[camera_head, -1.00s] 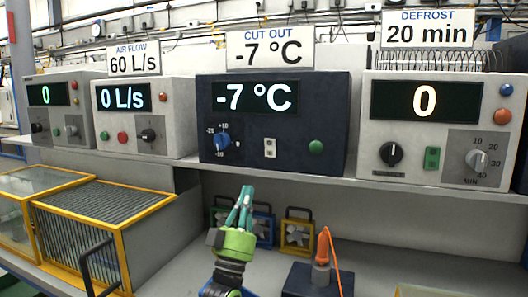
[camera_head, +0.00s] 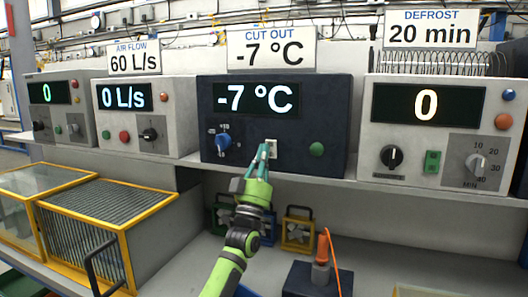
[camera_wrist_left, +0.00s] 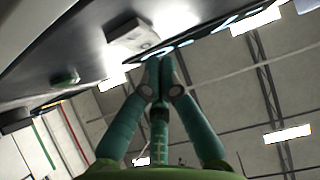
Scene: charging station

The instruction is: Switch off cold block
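The cold block (camera_head: 333,100) is the dark blue box in the middle of the shelf, its display reading -7 °C under a "CUT OUT -7 °C" sign. On its front are a blue dial (camera_head: 223,142), a white rocker switch (camera_head: 271,148) and a green button (camera_head: 316,149). My left gripper (camera_head: 263,152) is in front of the panel with its closed fingertips at the left side of the switch. In the left wrist view the fingers (camera_wrist_left: 160,65) are together, just below the pale switch housing (camera_wrist_left: 130,38); I cannot tell whether they touch. My right gripper is not in view.
An air flow unit (camera_head: 178,120) stands to the left and a defrost timer unit (camera_head: 370,150) to the right. Yellow-framed cases (camera_head: 125,225) sit lower left. Small fans (camera_head: 297,232) and an orange-tipped tool (camera_head: 322,250) stand below the shelf.

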